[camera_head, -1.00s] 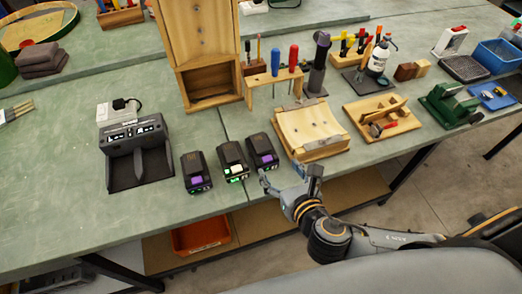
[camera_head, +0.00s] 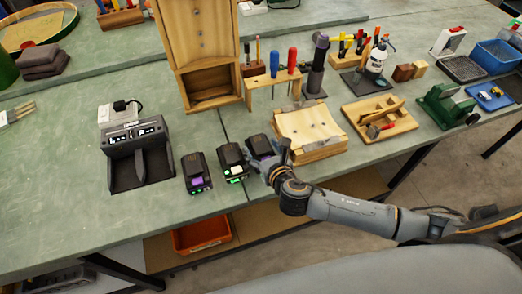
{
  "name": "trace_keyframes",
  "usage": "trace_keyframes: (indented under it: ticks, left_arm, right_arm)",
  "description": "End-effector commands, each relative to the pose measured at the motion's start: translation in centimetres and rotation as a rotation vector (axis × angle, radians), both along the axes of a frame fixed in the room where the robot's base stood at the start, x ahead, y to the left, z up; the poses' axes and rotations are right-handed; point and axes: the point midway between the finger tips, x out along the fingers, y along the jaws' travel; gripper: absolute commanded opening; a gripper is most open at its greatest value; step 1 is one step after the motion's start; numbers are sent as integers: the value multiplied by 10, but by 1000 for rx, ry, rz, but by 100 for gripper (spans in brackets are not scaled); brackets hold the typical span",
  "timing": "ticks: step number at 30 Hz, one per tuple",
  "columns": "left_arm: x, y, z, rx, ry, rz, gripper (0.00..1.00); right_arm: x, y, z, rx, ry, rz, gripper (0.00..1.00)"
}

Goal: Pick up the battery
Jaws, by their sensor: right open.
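Three black batteries stand in a row near the front edge of the bench. The left battery (camera_head: 197,172) has a purple front part, and the middle battery (camera_head: 233,160) has a white one with a green light. The right battery (camera_head: 259,146) is partly hidden behind my right gripper (camera_head: 269,160). My right gripper is open, with its fingers at the front of the right battery. I cannot tell whether they touch it. My left gripper is not in view.
A black charger (camera_head: 138,158) stands left of the batteries. A wooden block (camera_head: 309,134) is close on the right of my right gripper. A wooden tool rack (camera_head: 272,84) stands behind. An orange bin (camera_head: 202,234) sits on the shelf below.

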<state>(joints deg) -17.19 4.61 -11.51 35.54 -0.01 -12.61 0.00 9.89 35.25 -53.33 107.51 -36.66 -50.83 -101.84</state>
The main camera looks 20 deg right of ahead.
Motion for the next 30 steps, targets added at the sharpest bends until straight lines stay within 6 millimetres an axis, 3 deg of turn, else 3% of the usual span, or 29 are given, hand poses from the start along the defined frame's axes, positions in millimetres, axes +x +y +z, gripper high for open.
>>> trace_keyframes:
  ticks: [10, 19, 30]
  left_arm:
    - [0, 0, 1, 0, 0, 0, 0]
    - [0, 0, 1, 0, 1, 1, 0]
    - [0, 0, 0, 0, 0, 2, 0]
  right_arm:
    - [8, 1, -4, 0, 1, 1, 72]
    - [9, 1, -2, 1, -2, 1, 15]
    - [9, 0, 4, 1, -4, 0, 15]
